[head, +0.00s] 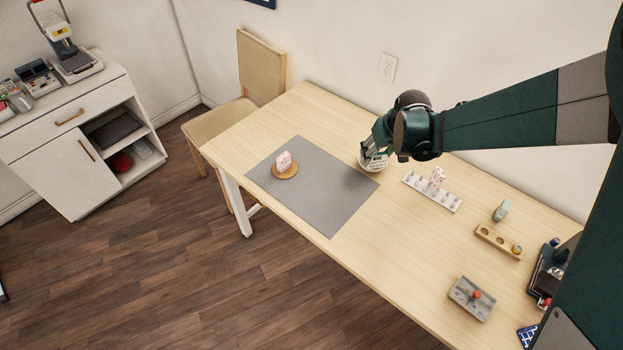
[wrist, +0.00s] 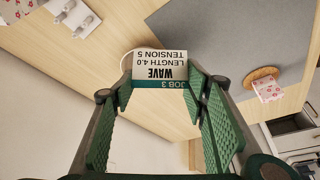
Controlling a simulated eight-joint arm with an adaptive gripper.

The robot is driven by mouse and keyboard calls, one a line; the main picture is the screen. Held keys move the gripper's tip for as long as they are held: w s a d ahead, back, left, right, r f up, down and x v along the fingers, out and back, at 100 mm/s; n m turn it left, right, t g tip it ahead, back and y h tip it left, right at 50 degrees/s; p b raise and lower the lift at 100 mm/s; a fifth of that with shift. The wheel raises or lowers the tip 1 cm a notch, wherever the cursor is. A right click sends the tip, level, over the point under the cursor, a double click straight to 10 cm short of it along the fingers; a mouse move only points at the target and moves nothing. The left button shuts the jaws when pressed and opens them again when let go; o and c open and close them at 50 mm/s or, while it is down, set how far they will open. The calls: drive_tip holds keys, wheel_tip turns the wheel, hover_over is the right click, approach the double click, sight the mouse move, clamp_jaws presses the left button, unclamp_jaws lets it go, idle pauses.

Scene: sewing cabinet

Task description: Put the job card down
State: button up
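The job card (wrist: 160,68) is white with a dark green band. It reads upside down in the wrist view: JOB 3, WAVE, LENGTH 4.0, TENSION 5. My gripper (wrist: 160,82) has its green pads at the card's two side edges and is shut on it. In the head view my gripper (head: 374,148) holds the card (head: 376,163) low over the table's back side, just right of the grey mat (head: 325,200). A round white dish (head: 366,166) shows partly behind the card; I cannot tell whether they touch.
A patterned piece stands on a round wooden coaster (head: 287,174) on the mat. Right of my gripper are a white pegged rack (head: 447,202) with another patterned piece, a wooden holder (head: 497,242), a green item (head: 501,211) and a grey box (head: 468,299). The mat's middle is clear.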

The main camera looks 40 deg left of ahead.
drive_tip(key=s+a+n, duration=0.1)
drive_tip(key=s+a, duration=0.1)
drive_tip(key=a, duration=0.4)
drive_tip(key=s+a+n, duration=0.1)
drive_tip(key=s+a, duration=0.2)
drive_tip(key=a, duration=0.4)
drive_tip(key=shift+s+a+f+n+g+y+p, duration=0.25)
drive_tip(key=shift+n+g+y+p, duration=0.05)
drive_tip(key=shift+n+g+p, duration=0.1)
drive_tip(key=b, duration=0.1)
hover_over(331, 169)
drive_tip(key=d, duration=0.2)
drive_tip(key=shift+s+a+f, duration=0.1)
drive_tip(key=shift+s+f, duration=0.05)
drive_tip(key=shift+f, duration=0.9)
drive_tip(key=shift+s+f, duration=0.15)
drive_tip(key=shift+f, duration=0.9)
drive_tip(key=shift+s+a+f, duration=0.1)
drive_tip(key=shift+s+f, duration=0.05)
drive_tip(key=shift+f, duration=0.9)
drive_tip(key=shift+f+b, duration=0.3)
drive_tip(key=shift+f, duration=1.6)
drive_tip(key=shift+f, duration=0.1)
